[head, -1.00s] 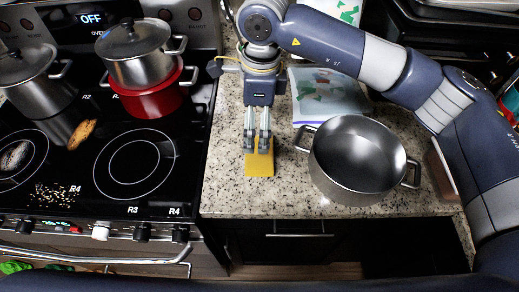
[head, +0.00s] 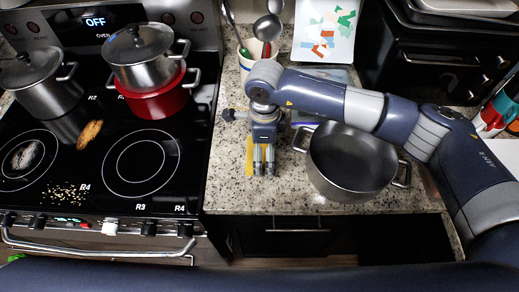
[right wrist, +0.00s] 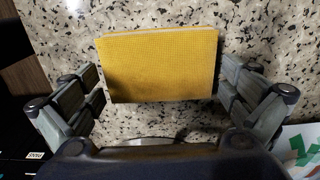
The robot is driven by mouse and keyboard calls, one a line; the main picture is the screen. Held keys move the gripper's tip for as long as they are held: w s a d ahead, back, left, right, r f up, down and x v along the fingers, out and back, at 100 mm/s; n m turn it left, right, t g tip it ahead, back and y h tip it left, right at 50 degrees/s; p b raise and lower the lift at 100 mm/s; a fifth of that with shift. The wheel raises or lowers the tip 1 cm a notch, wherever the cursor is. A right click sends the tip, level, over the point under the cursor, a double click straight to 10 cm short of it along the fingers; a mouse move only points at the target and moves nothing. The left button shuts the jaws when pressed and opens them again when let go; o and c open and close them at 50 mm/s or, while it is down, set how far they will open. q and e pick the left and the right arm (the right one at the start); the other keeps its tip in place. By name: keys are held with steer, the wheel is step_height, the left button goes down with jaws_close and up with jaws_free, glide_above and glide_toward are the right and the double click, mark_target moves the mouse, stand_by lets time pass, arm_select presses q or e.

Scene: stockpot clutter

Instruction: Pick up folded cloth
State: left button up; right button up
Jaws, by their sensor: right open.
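The folded cloth is a yellow, textured rectangle (right wrist: 160,65) lying on the speckled granite counter. In the head view only narrow edges of the yellow cloth (head: 249,157) show beside and behind my right gripper. My right gripper (head: 263,168) points down over the cloth, just left of the open steel pot. In the right wrist view my right gripper (right wrist: 165,95) is open, with one finger on each side of the cloth. The cloth lies between the fingers and its near edge is close to the palm side. Whether the fingers touch it cannot be told. My left gripper is not in view.
An open steel stockpot (head: 352,165) stands right of the cloth. The black stove (head: 100,160) is to the left, with a lidded steel pot (head: 146,55) on a red pot (head: 155,100). A utensil crock (head: 250,55) and a patterned board (head: 325,32) stand behind.

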steer(key=shift+a+f, duration=0.1)
steer(key=shift+f, duration=0.05)
steer(key=shift+c, duration=0.2)
steer(key=c, duration=0.8)
steer(key=shift+r, duration=0.2)
steer(key=shift+c, duration=0.2)
steer(key=shift+w+r+b, duration=0.1)
steer(key=shift+r+b, duration=0.2)
steer(key=shift+b, duration=0.1)
step_height(320, 180, up, 2)
steer(key=shift+r+b, duration=0.1)
steer(key=shift+b, duration=0.7)
steer(key=s+a+b, duration=0.1)
steer(key=s, duration=0.3)
steer(key=s+a+r+b, duration=0.1)
steer(key=s+b, duration=0.1)
steer(key=s, duration=0.3)
steer(key=s+a+b, duration=0.2)
steer(key=s, duration=0.3)
steer(key=shift+s+r, duration=0.15)
steer(key=shift+r, duration=0.15)
steer(key=shift+s+a+r, duration=0.15)
steer(key=shift+s+r, duration=0.05)
steer(key=shift+s, duration=0.45)
